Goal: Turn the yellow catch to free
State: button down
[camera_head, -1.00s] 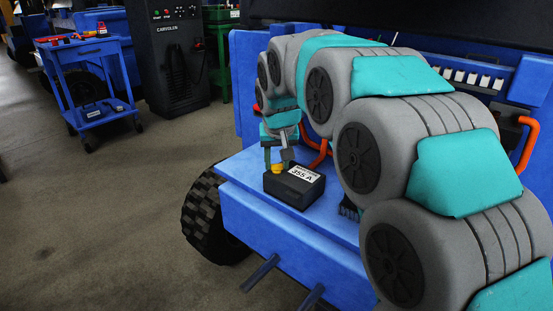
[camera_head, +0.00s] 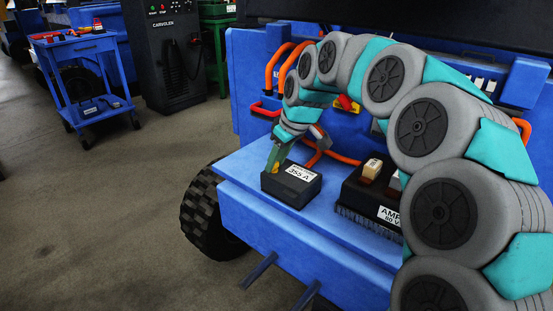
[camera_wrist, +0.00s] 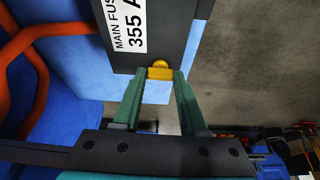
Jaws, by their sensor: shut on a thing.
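The yellow catch (camera_wrist: 160,72) sits at the edge of a dark box labelled "Main fuse 355 A" (camera_wrist: 170,45). My gripper (camera_wrist: 159,78) has its two green fingers on either side of the catch, shut on it. In the head view the fuse box (camera_head: 291,188) stands on the blue deck, and my gripper (camera_head: 275,165) comes down tilted at its far left corner. There the fingers hide most of the catch. I cannot read the catch's exact angle.
A second dark box marked "AMP" (camera_head: 385,213) stands to the right on the blue deck (camera_head: 285,228), partly behind my arm. Orange hoses (camera_head: 277,65) run behind my gripper. A blue cart (camera_head: 80,80) and a dark cabinet (camera_head: 168,60) stand farther back left.

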dwell(0.5)
jog(key=shift+c, duration=2.2)
grip_release()
jog(key=v, duration=0.7)
jog(key=shift+r, duration=0.35)
jog(key=shift+d, duration=0.15)
